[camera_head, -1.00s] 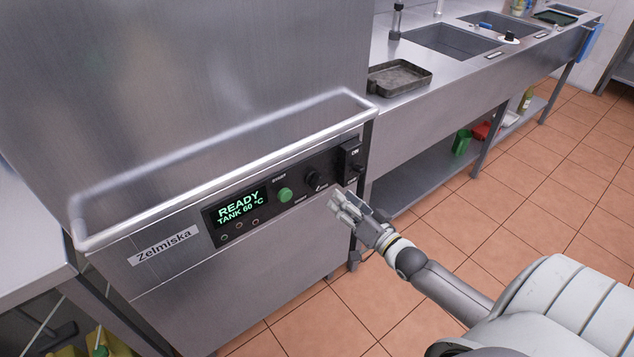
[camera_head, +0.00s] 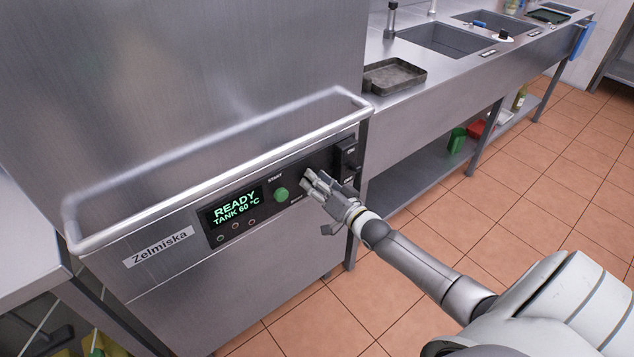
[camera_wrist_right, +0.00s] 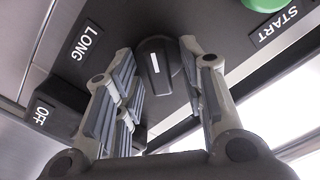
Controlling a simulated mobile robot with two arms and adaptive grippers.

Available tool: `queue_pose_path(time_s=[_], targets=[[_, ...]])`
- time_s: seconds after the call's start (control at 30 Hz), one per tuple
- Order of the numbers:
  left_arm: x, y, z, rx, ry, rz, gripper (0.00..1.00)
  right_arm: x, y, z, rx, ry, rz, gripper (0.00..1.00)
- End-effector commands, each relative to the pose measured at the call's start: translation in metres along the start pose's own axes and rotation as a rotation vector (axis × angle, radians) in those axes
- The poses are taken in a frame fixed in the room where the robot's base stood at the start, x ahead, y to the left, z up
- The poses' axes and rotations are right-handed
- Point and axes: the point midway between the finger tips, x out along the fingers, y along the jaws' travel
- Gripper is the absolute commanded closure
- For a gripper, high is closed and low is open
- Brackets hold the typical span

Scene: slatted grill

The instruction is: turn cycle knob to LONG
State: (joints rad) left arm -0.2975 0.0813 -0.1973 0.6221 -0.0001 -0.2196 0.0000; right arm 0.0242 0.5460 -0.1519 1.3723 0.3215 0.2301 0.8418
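The cycle knob (camera_wrist_right: 155,68) is black with a white pointer line and sits on the dark control panel. In the right wrist view it lies between the two fingers of my right gripper (camera_wrist_right: 156,50), with a gap visible on the left; contact on the right side cannot be told. The LONG label (camera_wrist_right: 86,40) is up and left of the knob, and the pointer line does not aim at it. In the head view my right gripper (camera_head: 312,177) is at the panel and hides the knob. My left gripper is not in view.
The green START button (camera_head: 281,194) is left of the gripper, beside the lit display (camera_head: 236,206) reading READY. The black ON/OFF switch (camera_head: 346,160) is close on the right. A steel handle bar (camera_head: 220,180) runs above the panel. Open floor lies below right.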

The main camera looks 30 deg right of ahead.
Motion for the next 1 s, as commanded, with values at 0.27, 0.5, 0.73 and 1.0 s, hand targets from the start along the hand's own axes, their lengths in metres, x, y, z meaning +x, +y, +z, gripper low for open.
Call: queue_pose_path(time_s=[0.27, 0.5, 0.73, 1.0], targets=[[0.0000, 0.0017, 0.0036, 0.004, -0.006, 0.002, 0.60, -0.0002, 0.0001, 0.0000, 0.000, 0.000, 0.000, 0.87], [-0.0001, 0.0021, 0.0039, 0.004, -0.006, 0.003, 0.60, -0.0003, 0.0001, 0.0000, -0.001, 0.000, 0.000, 1.00], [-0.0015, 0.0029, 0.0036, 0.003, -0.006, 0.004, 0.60, -0.0004, -0.0003, -0.0003, -0.038, 0.000, 0.001, 1.00], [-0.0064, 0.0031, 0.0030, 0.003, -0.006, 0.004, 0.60, -0.0004, -0.0010, -0.0006, -0.200, 0.000, 0.002, 1.00]])
